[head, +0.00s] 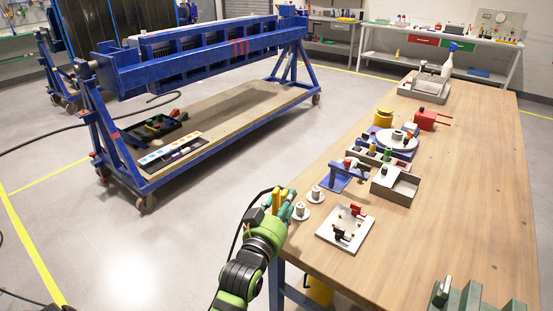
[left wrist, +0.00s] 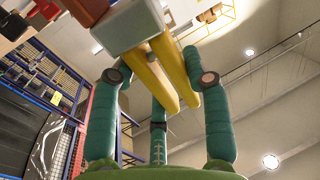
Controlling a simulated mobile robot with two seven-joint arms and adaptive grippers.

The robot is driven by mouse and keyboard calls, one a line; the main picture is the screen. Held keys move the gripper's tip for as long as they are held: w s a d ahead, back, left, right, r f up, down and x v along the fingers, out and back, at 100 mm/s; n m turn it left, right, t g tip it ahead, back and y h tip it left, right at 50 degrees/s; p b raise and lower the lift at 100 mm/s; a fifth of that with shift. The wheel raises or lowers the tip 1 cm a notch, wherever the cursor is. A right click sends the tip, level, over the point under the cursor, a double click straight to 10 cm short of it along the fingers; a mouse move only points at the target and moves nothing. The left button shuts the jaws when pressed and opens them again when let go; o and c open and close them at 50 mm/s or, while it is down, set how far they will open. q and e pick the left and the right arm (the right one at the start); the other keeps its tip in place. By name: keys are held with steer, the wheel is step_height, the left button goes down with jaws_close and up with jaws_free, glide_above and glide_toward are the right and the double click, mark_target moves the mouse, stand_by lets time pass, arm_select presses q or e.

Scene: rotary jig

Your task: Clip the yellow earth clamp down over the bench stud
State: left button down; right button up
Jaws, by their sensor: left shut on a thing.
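The yellow earth clamp (head: 276,201) is in my left gripper (head: 284,204), at the bench's left edge in the head view. In the left wrist view its two long yellow handles (left wrist: 155,75) run between the teal fingers of my left gripper (left wrist: 160,85). A pale grey block and a brown-orange part sit at the handles' upper end there. I cannot tell which post is the bench stud. My right gripper is out of view.
A white plate with small red and black clamps (head: 344,230) lies right of the posts. A blue stand (head: 345,178), an open grey box (head: 395,187) and a white round turntable (head: 396,139) are farther back.

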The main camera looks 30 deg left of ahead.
arm_select(q)
steer(key=w+a+r+n+y+p, duration=0.1)
steer(key=w+a+r+n+y, duration=0.1)
steer(key=w+a+r, duration=0.4)
step_height(320, 180, down, 8)
steer(key=s+b, duration=0.1)
steer(key=b, duration=0.2)
steer(key=shift+s+a+f+g, duration=0.2)
steer(key=shift+g, duration=0.1)
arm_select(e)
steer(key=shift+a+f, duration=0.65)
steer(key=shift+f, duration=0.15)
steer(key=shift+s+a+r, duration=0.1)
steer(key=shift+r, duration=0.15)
arm_select(q)
steer(key=shift+f+b, duration=0.3)
steer(key=shift+f, duration=0.25)
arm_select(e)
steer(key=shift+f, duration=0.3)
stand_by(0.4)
